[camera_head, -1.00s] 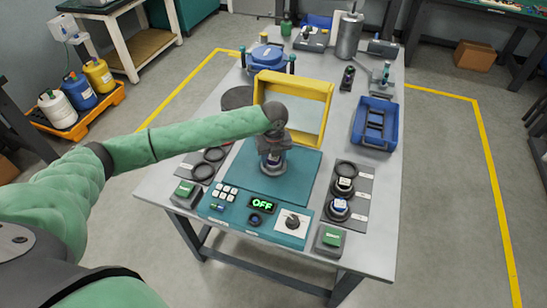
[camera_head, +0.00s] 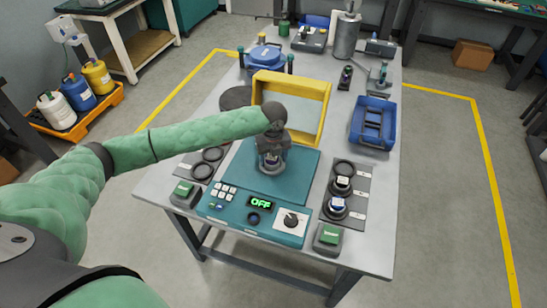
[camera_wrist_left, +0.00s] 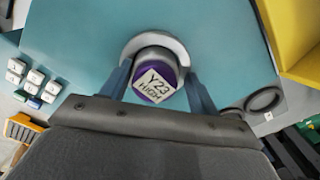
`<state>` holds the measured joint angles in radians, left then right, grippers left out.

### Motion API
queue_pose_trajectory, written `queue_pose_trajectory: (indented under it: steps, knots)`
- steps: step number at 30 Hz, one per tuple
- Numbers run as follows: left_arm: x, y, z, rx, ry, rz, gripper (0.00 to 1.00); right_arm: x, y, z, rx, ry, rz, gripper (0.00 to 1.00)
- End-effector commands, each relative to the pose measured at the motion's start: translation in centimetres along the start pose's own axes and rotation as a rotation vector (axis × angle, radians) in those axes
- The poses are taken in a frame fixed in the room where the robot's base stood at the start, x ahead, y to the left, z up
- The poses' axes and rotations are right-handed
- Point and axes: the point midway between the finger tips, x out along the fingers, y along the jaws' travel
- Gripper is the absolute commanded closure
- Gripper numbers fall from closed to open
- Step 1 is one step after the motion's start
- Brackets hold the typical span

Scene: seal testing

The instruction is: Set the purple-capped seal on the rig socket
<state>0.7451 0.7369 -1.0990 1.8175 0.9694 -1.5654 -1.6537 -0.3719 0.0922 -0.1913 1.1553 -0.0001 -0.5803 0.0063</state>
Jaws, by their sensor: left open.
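The purple-capped seal (camera_wrist_left: 156,81), with a white label reading "Y23 HIGH", stands at the round grey rig socket (camera_wrist_left: 180,47) on the teal test rig. My left gripper (camera_head: 271,153) is lowered over the socket. In the left wrist view the fingers (camera_wrist_left: 160,88) are open, one on each side of the seal, with the seal between them. The socket base (camera_head: 270,169) shows just below the gripper in the head view. The gripper hides most of the seal there, and how fully it is seated is hidden. My right gripper is not in view.
A yellow frame (camera_head: 318,85) stands close behind the socket. The rig panel (camera_head: 222,211) in front has keys, a knob and a display reading "OFF". Seals on a dark mat (camera_head: 359,190) and a blue tray (camera_head: 388,120) are at the right. Dark rings (camera_head: 202,172) lie at the left.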

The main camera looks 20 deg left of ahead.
Motion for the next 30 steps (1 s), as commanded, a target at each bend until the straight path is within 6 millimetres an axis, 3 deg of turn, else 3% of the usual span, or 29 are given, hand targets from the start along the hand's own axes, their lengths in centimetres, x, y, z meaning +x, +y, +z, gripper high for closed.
queue_pose_trajectory:
  steps: [1, 14, 17, 30]
  knots:
    - [1.7, 0.7, -0.7, 0.000, 0.015, 0.021, 0.29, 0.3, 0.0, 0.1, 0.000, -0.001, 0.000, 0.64]
    - [1.1, 0.8, -0.5, -0.002, 0.014, 0.023, 0.29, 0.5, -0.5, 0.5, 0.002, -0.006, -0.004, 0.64]
    - [0.1, 0.8, -0.5, -0.001, 0.014, 0.021, 0.29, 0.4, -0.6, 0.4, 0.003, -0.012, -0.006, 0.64]
    - [-8.0, 0.2, -0.3, 0.001, 0.007, 0.010, 0.29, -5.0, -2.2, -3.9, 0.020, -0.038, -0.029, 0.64]
